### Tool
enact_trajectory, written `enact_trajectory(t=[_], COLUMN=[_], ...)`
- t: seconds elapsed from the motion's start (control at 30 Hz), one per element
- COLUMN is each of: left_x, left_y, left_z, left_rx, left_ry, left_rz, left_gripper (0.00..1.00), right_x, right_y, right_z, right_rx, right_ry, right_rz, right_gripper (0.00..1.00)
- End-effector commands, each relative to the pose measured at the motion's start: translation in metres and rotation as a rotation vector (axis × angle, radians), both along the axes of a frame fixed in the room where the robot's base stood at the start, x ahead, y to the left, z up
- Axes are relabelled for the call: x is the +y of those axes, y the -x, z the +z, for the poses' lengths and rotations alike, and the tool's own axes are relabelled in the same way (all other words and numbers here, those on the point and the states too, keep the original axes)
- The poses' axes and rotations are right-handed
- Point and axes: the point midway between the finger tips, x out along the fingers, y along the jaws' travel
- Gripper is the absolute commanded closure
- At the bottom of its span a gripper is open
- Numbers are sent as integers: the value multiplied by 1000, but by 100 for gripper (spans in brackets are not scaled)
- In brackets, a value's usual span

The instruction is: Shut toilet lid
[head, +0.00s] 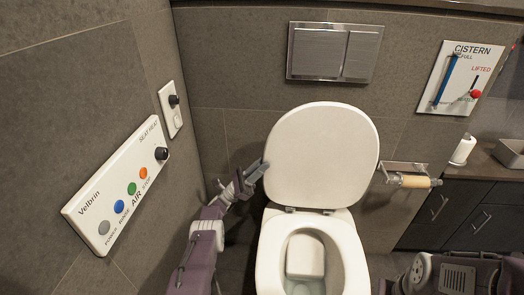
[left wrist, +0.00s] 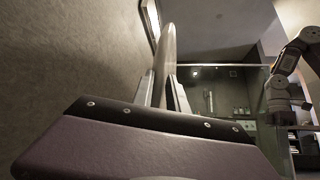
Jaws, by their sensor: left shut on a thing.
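The toilet lid (head: 322,155) is white and stands upright, raised behind the bowl. The seat (head: 350,262) lies down on the toilet, with the bowl opening showing. My left gripper (head: 259,171) is at the lid's left edge, about halfway up. In the left wrist view the lid (left wrist: 166,58) shows edge-on between the two fingers of the left gripper (left wrist: 160,88), which is shut on it. My right gripper cannot be made out; part of my arm shows at the lower right of the head view.
A control panel (head: 117,187) with coloured buttons is on the left wall. A flush plate (head: 334,52) is above the lid. A paper roll holder (head: 410,181) is close to the lid's right. A dark cabinet (head: 455,212) stands at right. The space above the seat is clear.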

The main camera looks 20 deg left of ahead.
Motion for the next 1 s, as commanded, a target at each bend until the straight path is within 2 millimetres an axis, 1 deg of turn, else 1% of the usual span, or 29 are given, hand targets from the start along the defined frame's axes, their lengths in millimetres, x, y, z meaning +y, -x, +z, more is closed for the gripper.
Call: enact_trajectory(t=[0.03, 0.2, 0.53, 0.57, 0.6, 0.63, 0.9, 0.97, 1.0], left_x=[-1, -3, -4, -4, -4, -4, -4, -2, 0], left_y=[4, 13, 15, 15, 15, 15, 15, 15, 16], left_z=[1, -1, -2, -2, -2, -2, -2, -5, -10], left_rx=[-17, -53, -58, -58, -57, -57, -58, -58, -58], left_ry=[-5, -14, -15, -15, -14, -14, -14, -14, -13], left_rz=[3, 3, 2, 2, 1, 1, 2, 2, 2], left_gripper=[100, 100, 100, 79, 68, 60, 60, 60, 60], right_x=[0, 0, 0, 0, 0, 0, 0, 0, 0], right_y=[0, 0, 0, 0, 0, 0, 0, 0, 0], right_z=[5, 8, 8, 8, 8, 8, 8, 4, -1], right_rx=[1, 1, 1, 1, 1, 1, 1, 1, 1], right_ry=[0, 0, 0, 0, 0, 0, 0, 0, 0], right_rz=[0, 0, 0, 0, 0, 0, 0, 0, 0], right_gripper=[100, 100, 100, 100, 100, 100, 100, 100, 100])
